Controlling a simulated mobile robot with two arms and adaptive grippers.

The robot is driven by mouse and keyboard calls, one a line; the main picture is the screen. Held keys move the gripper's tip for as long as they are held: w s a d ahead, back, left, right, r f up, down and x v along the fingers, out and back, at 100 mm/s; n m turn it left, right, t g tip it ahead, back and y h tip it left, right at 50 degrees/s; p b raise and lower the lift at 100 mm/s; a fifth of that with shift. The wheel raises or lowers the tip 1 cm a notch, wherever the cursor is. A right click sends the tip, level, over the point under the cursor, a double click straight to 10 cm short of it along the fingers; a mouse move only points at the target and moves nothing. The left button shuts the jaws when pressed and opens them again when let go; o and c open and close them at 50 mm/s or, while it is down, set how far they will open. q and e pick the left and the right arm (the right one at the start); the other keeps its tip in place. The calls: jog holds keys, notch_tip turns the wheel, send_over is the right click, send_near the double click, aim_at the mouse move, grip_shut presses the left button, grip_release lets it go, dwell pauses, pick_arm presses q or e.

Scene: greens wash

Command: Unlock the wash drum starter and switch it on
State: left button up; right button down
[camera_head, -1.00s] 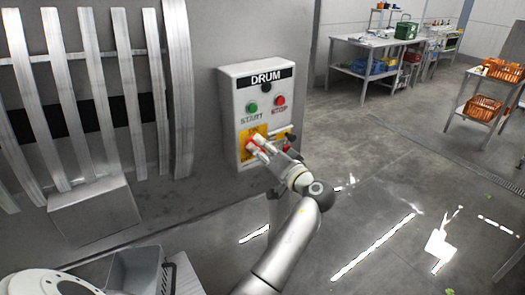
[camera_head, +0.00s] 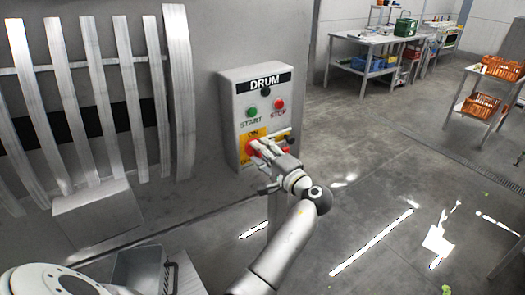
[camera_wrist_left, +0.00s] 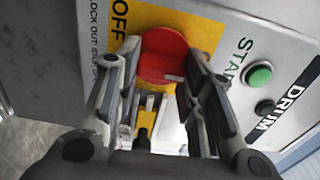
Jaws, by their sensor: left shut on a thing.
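A red rotary knob (camera_wrist_left: 163,55) is on the yellow plate in the left wrist view, near the word OFF. My left gripper (camera_head: 262,150) is shut on the red knob, one finger on each side. A small yellow part (camera_wrist_left: 147,118) shows between the fingers; I cannot tell what it is. My right gripper is out of view.
A slatted metal guard (camera_head: 110,100) and a grey block (camera_head: 98,213) are left of the box. A grey bin (camera_head: 138,268) is at the lower left. Work tables (camera_head: 350,72) and a rack with orange crates (camera_head: 480,105) stand at the back right.

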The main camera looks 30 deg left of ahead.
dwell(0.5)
pick_arm(q)
jog(key=o, duration=1)
jog(key=v, duration=0.7)
jog(key=shift+d, duration=0.2)
